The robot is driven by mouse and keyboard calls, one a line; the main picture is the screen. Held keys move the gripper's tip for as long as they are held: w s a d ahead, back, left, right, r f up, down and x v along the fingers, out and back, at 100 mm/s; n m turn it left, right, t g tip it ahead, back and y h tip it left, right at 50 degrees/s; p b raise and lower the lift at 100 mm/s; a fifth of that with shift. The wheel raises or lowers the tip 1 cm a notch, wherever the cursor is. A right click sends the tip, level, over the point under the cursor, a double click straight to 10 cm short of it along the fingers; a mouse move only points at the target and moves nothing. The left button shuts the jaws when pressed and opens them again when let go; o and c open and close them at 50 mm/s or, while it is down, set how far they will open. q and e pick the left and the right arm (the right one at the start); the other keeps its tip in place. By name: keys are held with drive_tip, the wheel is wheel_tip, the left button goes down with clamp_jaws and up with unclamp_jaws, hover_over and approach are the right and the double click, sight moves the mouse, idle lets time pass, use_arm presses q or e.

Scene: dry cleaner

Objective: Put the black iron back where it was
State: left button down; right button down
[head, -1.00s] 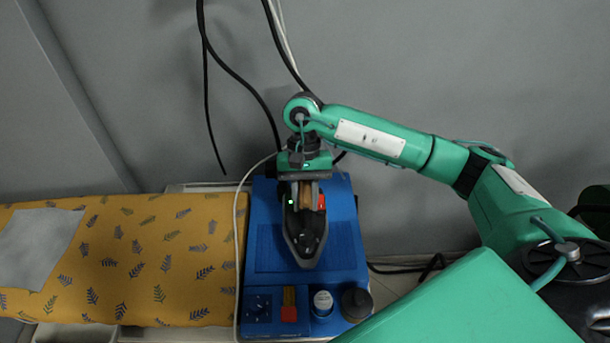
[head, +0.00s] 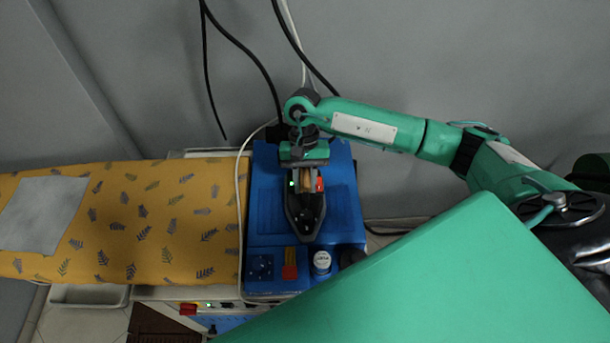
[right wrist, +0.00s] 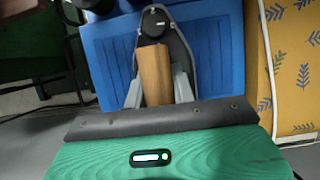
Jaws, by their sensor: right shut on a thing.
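The black iron (head: 305,216) with a wooden handle (right wrist: 154,72) is over the top of the blue ironing station (head: 348,215), nose toward the bottom of the head view. My right gripper (head: 306,182) is shut on the iron's handle from above. In the right wrist view, the two grey fingers of this gripper (right wrist: 157,88) lie on either side of the handle. I cannot tell whether the iron's sole touches the station's top. My left gripper is not in view.
The ironing board (head: 130,228) with a yellow leaf-print cover and a grey cloth (head: 42,212) stands left of the station. Knobs and a white-capped container (head: 321,262) line the station's front. A white cord and black cables hang near the wall behind.

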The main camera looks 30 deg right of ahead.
drive_tip(key=shift+r, duration=0.15)
drive_tip(key=c, duration=1.4)
unclamp_jaws()
drive_tip(key=shift+f, duration=0.2)
drive_tip(key=shift+o, duration=1.2)
drive_tip(key=shift+s, duration=0.15)
drive_tip(key=shift+r, duration=0.15)
drive_tip(key=shift+w+r+b, duration=0.15)
drive_tip(key=shift+w+b, duration=0.1)
drive_tip(key=shift+b, duration=0.05)
drive_tip(key=b+v, duration=0.4)
drive_tip(key=v, duration=0.7)
drive_tip(key=shift+r+b, duration=0.3)
drive_tip(key=shift+b, duration=0.1)
